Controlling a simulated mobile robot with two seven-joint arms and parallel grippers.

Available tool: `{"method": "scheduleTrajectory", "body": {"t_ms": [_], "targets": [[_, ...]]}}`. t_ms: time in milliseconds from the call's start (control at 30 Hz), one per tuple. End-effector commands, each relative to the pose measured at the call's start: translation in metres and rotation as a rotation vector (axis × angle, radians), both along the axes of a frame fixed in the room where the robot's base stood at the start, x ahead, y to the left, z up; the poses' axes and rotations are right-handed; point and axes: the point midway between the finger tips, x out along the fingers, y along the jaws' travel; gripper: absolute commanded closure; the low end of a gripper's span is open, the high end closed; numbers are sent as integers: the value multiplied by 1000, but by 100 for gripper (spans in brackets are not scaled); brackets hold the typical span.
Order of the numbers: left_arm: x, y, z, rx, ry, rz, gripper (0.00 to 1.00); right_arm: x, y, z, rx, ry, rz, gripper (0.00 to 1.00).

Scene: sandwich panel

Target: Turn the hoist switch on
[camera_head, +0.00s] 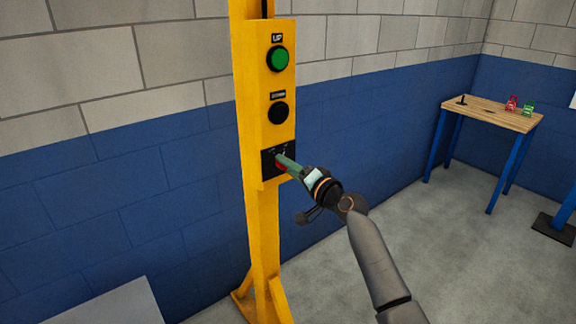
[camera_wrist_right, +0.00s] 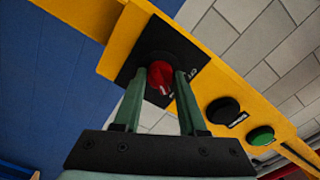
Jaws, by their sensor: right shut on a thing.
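The hoist panel (camera_head: 280,95) is a yellow box on a yellow post. The hoist switch is a red knob on a black plate at the bottom of the panel; it shows in the right wrist view (camera_wrist_right: 160,76) between the fingertips. In the head view the gripper mostly covers it. My right gripper (camera_head: 281,163) reaches the switch from the lower right. It is shut on the red knob, with one green finger on each side of it. The plate's lettering is too small to read. My left gripper is not in view.
A green UP button (camera_head: 278,59) and a black button (camera_head: 278,113) sit above the switch. A wooden table (camera_head: 490,113) with small red and green objects stands at the far right. The floor (camera_head: 430,235) between is clear.

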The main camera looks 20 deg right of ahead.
Motion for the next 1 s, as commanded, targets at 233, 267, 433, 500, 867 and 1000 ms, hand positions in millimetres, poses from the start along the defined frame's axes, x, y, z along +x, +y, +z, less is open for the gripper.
{"method": "scheduleTrajectory", "body": {"t_ms": [233, 267, 433, 500, 867, 1000], "targets": [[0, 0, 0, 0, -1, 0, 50, 0, 0, 0, 8, 3, 0, 100], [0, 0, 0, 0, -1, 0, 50, 0, 0, 0, 8, 3, 0, 100], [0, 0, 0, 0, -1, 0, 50, 0, 0, 0, 7, 2, 0, 48], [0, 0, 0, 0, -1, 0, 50, 0, 0, 0, 6, 2, 0, 40], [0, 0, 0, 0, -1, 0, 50, -1, 0, 0, 4, 1, 0, 29], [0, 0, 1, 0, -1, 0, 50, -7, -3, -1, 4, 1, 0, 29]]}}
